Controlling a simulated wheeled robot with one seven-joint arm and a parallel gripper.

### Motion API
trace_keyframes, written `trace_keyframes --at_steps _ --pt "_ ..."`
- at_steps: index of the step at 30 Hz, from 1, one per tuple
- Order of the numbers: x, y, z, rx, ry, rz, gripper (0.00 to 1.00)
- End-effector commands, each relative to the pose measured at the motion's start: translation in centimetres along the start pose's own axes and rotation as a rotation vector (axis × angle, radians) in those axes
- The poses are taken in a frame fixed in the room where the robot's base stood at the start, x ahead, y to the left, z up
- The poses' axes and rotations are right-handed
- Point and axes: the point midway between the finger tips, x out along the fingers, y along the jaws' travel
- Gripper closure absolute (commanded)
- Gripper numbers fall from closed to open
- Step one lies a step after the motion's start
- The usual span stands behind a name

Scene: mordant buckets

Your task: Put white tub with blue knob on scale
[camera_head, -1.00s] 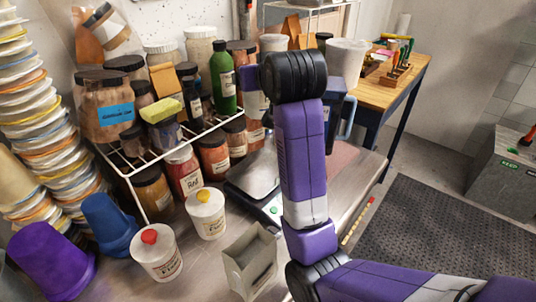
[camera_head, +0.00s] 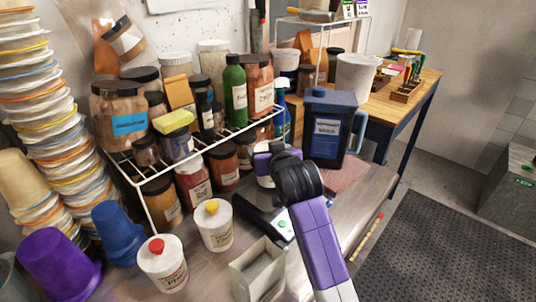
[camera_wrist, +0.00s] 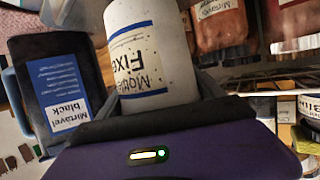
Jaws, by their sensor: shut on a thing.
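My gripper (camera_wrist: 160,92) is shut on a white tub (camera_wrist: 152,45), which fills the upper middle of the wrist view with its printed label facing the camera. In the head view the tub (camera_head: 264,166) shows only in part behind my wrist, and its knob is hidden from both views. The scale (camera_head: 266,217), dark with a green button, sits on the steel bench just below the tub in the head view. My arm hides part of its plate, and I cannot tell whether the tub touches it.
White tubs with a red knob (camera_head: 162,264) and a yellow knob (camera_head: 214,226) stand at left. A blue jug (camera_head: 328,130) stands behind my gripper. A wire rack (camera_head: 135,182) of jars is at back left. An open grey box (camera_head: 258,270) stands in front of the scale.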

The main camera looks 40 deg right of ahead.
Motion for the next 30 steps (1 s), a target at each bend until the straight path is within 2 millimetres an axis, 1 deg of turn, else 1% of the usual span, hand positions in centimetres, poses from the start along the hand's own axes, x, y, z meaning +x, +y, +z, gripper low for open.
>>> trace_keyframes --at_steps 1,3,11,15,16,19,25,28,30 --pt "0.2 0.02 0.68 -0.001 -0.003 0.001 0.66" --pt "0.33 0.01 0.99 -0.001 0.0 0.0 0.66" --pt "0.37 0.01 1.05 0.0 0.002 0.0 0.66" --pt "0.5 0.01 1.41 0.0 0.001 0.0 0.66" --pt "0.51 0.02 1.45 0.0 0.0 0.0 0.2" --pt "0.49 0.02 1.38 0.0 0.0 0.0 0.0" --pt "0.48 0.01 1.37 0.0 0.0 0.0 0.0" --pt "0.37 0.01 1.03 0.0 0.001 0.0 0.0" --pt "-0.06 -0.01 1.09 0.0 0.001 -0.001 0.0"
